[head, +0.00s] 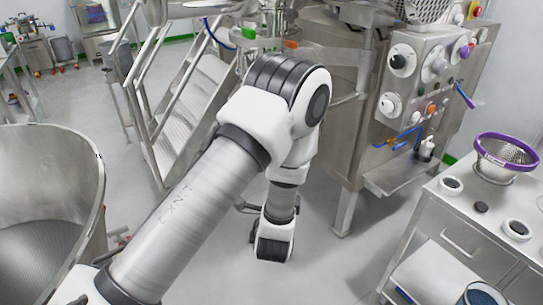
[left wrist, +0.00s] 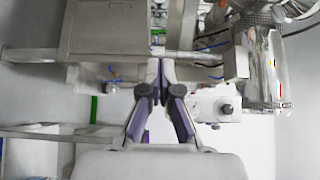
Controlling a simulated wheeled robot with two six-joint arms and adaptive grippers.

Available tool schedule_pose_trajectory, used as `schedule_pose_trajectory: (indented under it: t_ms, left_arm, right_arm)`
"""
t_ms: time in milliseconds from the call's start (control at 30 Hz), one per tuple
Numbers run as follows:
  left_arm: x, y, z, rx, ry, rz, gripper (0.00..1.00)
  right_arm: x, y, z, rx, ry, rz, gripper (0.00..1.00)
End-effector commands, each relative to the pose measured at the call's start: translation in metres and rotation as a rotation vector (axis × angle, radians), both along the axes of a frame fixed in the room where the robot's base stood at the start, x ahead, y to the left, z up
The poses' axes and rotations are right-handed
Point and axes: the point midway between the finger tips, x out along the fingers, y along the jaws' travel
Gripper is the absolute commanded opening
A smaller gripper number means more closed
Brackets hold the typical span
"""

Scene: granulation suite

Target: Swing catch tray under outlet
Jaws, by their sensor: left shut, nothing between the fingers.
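I cannot make out the catch tray or the outlet for certain in either view. A large steel vessel machine (head: 333,70) stands beyond my left arm in the head view, and my arm covers part of its lower left side. My left arm enters from the left and bends down in front of it. The left gripper's fingers are hidden in the head view. In the left wrist view my left gripper (left wrist: 160,75) is shut and empty, its fingertips together near a horizontal steel bar (left wrist: 90,55). My right gripper is not in view.
Steel stairs (head: 190,100) with rails stand left of the machine. A large steel bowl (head: 50,190) fills the left foreground. A control panel (head: 425,75) is at the right. A steel cabinet (head: 465,225) carries a purple-rimmed sieve (head: 505,155). Grey floor (head: 330,265) is clear between them.

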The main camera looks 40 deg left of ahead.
Motion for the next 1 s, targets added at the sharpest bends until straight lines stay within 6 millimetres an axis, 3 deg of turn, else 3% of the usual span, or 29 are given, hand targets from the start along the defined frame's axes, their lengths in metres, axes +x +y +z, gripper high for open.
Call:
schedule_pose_trajectory:
  t_ms: [267, 400, 533, 1000]
  left_arm:
    - [0.054, 0.029, 0.003, -0.002, -0.001, 0.003, 0.00]
    - [0.049, 0.054, 0.002, -0.003, 0.003, 0.005, 0.00]
    - [0.046, 0.065, 0.001, 0.000, 0.002, 0.003, 0.00]
    - [0.045, 0.070, 0.000, -0.001, 0.002, -0.002, 0.00]
  right_arm:
    - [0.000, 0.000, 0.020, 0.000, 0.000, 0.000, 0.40]
    - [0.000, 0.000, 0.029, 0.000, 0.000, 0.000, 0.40]
    - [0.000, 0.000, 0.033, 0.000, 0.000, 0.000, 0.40]
    - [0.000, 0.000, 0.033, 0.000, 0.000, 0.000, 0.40]
